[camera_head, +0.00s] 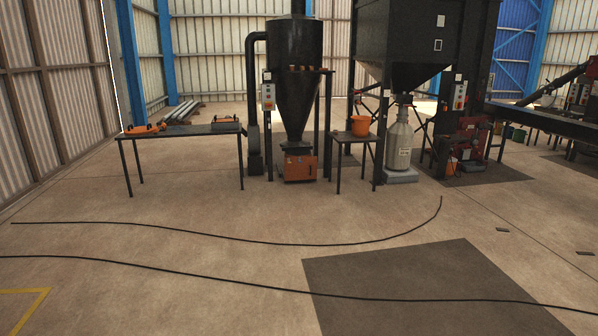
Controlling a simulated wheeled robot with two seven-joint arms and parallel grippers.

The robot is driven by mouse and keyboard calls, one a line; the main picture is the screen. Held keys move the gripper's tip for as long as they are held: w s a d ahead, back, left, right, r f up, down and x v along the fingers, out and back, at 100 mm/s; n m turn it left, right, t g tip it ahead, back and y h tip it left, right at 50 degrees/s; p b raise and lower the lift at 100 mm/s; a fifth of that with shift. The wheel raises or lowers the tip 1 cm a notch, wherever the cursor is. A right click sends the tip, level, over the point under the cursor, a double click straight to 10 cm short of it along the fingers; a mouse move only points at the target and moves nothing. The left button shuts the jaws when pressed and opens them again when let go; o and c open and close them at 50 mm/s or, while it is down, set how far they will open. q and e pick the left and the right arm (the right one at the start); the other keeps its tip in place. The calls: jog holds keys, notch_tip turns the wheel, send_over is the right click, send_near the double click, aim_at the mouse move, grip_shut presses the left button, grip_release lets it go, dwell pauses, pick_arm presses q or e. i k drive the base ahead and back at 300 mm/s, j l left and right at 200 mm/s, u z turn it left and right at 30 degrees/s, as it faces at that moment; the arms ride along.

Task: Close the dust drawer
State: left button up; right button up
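The dust drawer (298,167) looks like an orange-red box low on the floor, under the grey outlet of a black cyclone (294,75) with a tapered lower part. It is well ahead of me, near the middle of the picture. From this distance I cannot tell how far it stands out of its housing. Neither of my grippers is in view.
A table (185,130) with orange tools stands left of the cyclone. A small table (355,136) with an orange bucket (360,126) stands right of it, near a hopper (405,40). Black cables (250,287) cross the open floor before me. A dark mat (420,285) lies at right.

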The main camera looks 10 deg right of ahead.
aim_at(294, 172)
jog(key=i+z, duration=0.1)
jog(key=i, duration=6.55)
